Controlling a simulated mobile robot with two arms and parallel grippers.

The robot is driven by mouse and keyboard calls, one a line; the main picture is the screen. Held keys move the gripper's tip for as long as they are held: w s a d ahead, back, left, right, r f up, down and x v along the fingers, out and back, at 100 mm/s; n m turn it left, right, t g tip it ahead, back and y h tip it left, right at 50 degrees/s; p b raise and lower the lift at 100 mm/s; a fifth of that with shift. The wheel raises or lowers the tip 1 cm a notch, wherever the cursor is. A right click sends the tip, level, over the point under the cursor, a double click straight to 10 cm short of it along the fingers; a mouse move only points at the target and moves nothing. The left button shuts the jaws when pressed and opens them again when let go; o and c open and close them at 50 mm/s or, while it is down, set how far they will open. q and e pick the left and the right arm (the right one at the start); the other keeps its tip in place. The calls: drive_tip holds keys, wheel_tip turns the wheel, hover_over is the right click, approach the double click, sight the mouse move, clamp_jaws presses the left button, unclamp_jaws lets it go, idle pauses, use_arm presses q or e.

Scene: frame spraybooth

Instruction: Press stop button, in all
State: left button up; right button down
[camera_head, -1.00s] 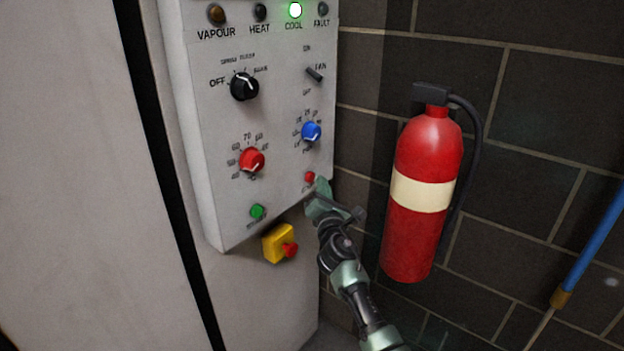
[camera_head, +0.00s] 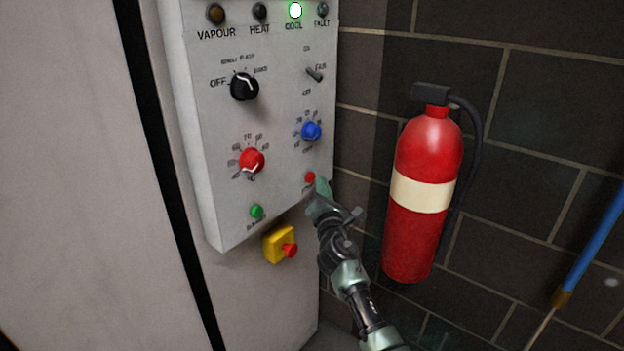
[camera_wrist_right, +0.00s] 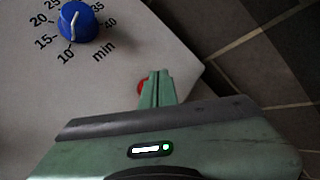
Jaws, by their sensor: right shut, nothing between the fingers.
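The small red stop button (camera_head: 310,177) sits low on the right side of the grey control panel (camera_head: 215,130). In the right wrist view the red button (camera_wrist_right: 142,87) shows partly, just left of my fingertips and partly hidden by them. My right gripper (camera_head: 321,187) is shut and empty, its tips right beside the button at the panel's lower right. It also shows in the right wrist view (camera_wrist_right: 157,80). I cannot tell whether the tips touch the button. The COOL lamp (camera_head: 295,10) glows green. My left gripper is not in view.
A green button (camera_head: 257,211), a red dial (camera_head: 252,160), a blue dial (camera_head: 311,131) and a black selector (camera_head: 244,86) are on the panel. A yellow box with a red knob (camera_head: 279,244) is below. A fire extinguisher (camera_head: 421,200) hangs on the right.

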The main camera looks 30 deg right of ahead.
drive_tip(key=shift+w, duration=0.1)
idle(0.6)
drive_tip(key=shift+w+a, duration=0.15)
drive_tip(key=shift+w, duration=0.15)
drive_tip(key=shift+w+a+b, duration=0.2)
drive_tip(key=shift+w+b, duration=0.25)
drive_tip(key=shift+b, duration=0.05)
idle(0.6)
drive_tip(key=shift+s, duration=0.15)
drive_tip(key=shift+s+d+p, duration=0.35)
drive_tip(key=shift+s+p, duration=0.15)
drive_tip(key=shift+s, duration=0.25)
drive_tip(key=s, duration=0.1)
drive_tip(key=s+d+p, duration=0.1)
drive_tip(key=s, duration=0.1)
drive_tip(key=s+d+p, duration=0.1)
drive_tip(key=shift+s, duration=0.3)
